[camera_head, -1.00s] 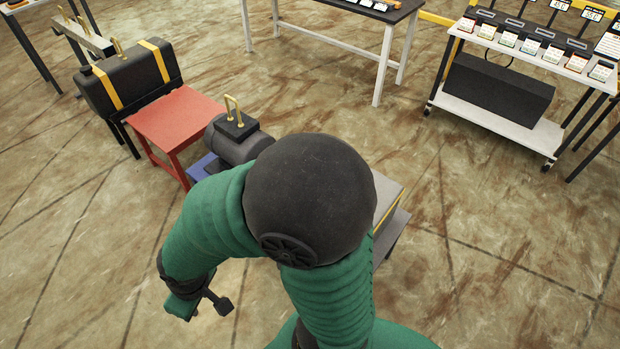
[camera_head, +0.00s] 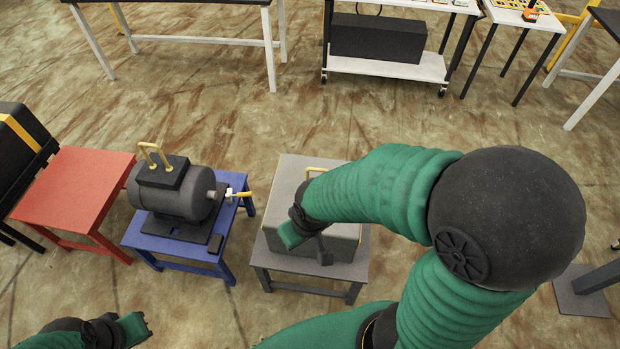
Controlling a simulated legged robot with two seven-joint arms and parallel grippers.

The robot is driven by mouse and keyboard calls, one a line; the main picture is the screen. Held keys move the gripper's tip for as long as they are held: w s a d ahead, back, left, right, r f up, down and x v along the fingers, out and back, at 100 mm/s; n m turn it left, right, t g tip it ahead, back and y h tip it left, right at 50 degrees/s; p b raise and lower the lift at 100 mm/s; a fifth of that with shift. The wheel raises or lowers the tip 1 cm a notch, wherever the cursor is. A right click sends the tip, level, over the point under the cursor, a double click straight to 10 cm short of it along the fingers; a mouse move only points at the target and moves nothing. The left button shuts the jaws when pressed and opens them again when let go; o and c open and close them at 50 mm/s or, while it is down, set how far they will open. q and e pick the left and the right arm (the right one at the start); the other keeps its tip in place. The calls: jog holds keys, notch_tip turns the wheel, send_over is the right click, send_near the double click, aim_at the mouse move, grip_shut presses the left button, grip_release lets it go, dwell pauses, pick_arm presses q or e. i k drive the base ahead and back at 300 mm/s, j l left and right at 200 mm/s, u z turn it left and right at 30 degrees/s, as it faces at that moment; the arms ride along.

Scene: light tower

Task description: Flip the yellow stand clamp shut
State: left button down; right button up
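No thing is plainly the yellow stand clamp. A small yellow lever (camera_head: 243,197) with a whitish piece sits at the right end of the dark motor (camera_head: 180,195) on the blue table (camera_head: 160,243). A dark upright stand (camera_head: 597,280) shows in part at the right edge, its top out of view. My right gripper (camera_head: 308,243) hangs in front of the grey box (camera_head: 345,243) and hides part of it; its finger gap is unclear. My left gripper (camera_head: 135,328) is at the bottom left, partly cut off, away from the tables.
A red table (camera_head: 75,190) and a black case with yellow straps (camera_head: 20,135) stand at left. The grey box rests on a grey table (camera_head: 310,278). A white cart (camera_head: 390,65) and other tables stand behind. Open floor lies between.

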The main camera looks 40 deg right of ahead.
aim_at(230, 195)
jog(key=i+j+z, duration=0.15)
jog(key=i+z, duration=0.15)
jog(key=z, duration=0.15)
jog(key=i+j+z, duration=0.25)
jog(key=z, duration=0.2)
jog(key=i+j+z, duration=0.2)
jog(key=j+z, duration=0.15)
jog(key=z, duration=0.15)
